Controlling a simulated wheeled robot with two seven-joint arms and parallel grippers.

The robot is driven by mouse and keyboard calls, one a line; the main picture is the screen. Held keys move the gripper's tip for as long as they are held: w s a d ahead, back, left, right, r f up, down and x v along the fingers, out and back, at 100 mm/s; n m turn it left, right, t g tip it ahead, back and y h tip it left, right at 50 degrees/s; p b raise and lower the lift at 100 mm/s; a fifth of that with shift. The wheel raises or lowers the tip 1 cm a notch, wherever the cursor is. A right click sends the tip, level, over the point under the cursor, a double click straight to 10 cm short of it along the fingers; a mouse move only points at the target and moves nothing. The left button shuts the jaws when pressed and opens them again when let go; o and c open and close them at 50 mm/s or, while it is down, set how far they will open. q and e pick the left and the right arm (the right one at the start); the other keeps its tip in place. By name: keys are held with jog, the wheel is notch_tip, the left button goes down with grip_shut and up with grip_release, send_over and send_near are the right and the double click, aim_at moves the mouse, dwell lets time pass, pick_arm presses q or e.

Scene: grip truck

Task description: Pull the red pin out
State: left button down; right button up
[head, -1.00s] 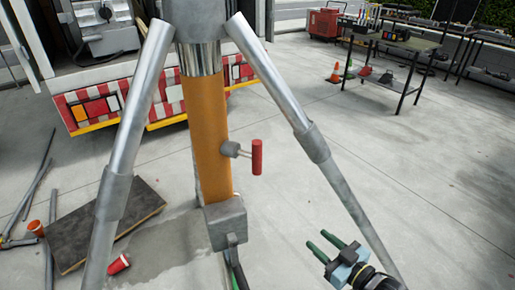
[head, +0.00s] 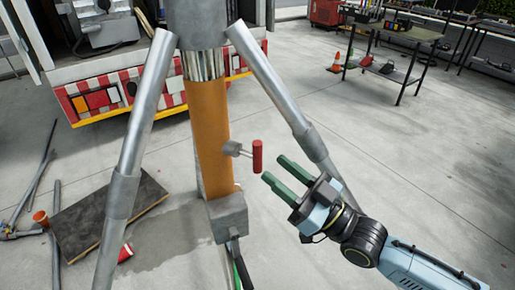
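The red pin (head: 258,156) is a short upright red handle on a grey stem, set in the right side of the orange post (head: 210,130). My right gripper (head: 279,170) is just right of and slightly below the red pin. Its two green fingers point up and left toward the pin and are spread apart, with nothing between them. The gripper looks apart from the pin, though the exact depth is hard to tell. My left gripper does not show.
A grey metal leg (head: 285,90) slopes down right of the post, close behind my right gripper. Another leg (head: 138,125) stands left. A dark board (head: 108,212) and red cup (head: 126,252) lie on the floor. A tool table (head: 410,38) stands at the back right.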

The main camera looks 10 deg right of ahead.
aim_at(257, 155)
jog(key=p+x, duration=0.1)
jog(key=x, duration=0.5)
jog(key=shift+w, duration=0.1)
jog(key=shift+c, duration=0.2)
grip_shut()
